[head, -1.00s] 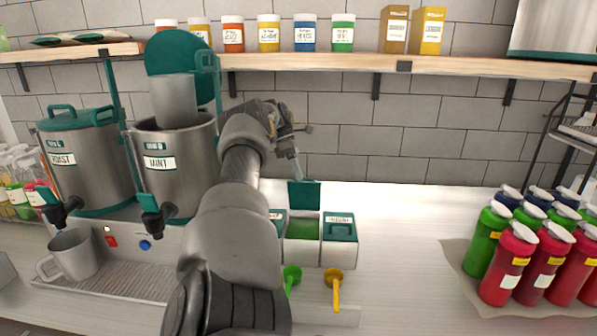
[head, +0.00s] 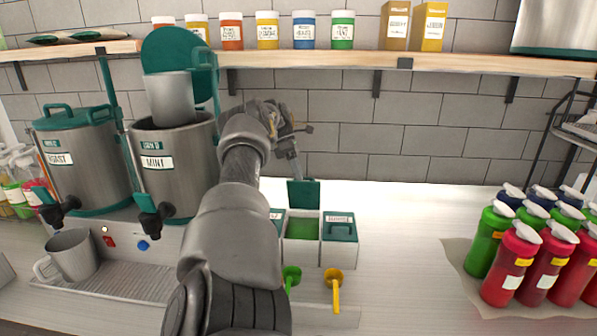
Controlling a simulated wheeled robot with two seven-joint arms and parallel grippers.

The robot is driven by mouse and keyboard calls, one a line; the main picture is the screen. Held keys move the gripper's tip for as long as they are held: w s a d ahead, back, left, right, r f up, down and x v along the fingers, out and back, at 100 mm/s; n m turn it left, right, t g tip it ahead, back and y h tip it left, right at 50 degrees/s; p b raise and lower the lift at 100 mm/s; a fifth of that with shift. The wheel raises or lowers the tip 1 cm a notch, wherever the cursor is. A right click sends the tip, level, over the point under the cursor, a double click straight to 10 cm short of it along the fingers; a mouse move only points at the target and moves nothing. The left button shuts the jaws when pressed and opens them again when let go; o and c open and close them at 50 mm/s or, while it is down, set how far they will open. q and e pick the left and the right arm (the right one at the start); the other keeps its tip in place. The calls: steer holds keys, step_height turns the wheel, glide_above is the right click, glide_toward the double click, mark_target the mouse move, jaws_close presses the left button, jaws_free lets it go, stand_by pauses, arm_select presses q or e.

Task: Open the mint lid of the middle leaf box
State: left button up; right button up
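The middle leaf box (head: 302,251) stands on the counter between two other boxes, with green leaf showing inside. Its dark green lid (head: 303,193) is raised and stands upright at the box's back edge. My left gripper (head: 295,170) is above and just behind the lid, with its finger end close to the lid's top edge. I cannot tell whether it touches the lid or whether the fingers are open or shut. My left arm hides much of the left box (head: 277,222). The right box (head: 339,240) has its green lid closed. My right gripper is not in view.
A green scoop (head: 291,276) and a yellow scoop (head: 333,284) are in front of the boxes. The MINT urn (head: 172,185) stands left of my arm. Red, green and blue bottles (head: 513,262) stand at the right. The counter (head: 410,240) between is clear.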

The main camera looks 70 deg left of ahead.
arm_select(q)
steer(key=s+d+r+b, duration=0.2)
steer(key=d+r+b, duration=0.4)
steer(key=s+d+r+b, duration=0.3)
steer(key=d+r+b, duration=0.3)
steer(key=d+r, duration=0.1)
steer(key=shift+s, duration=0.25)
stand_by(0.5)
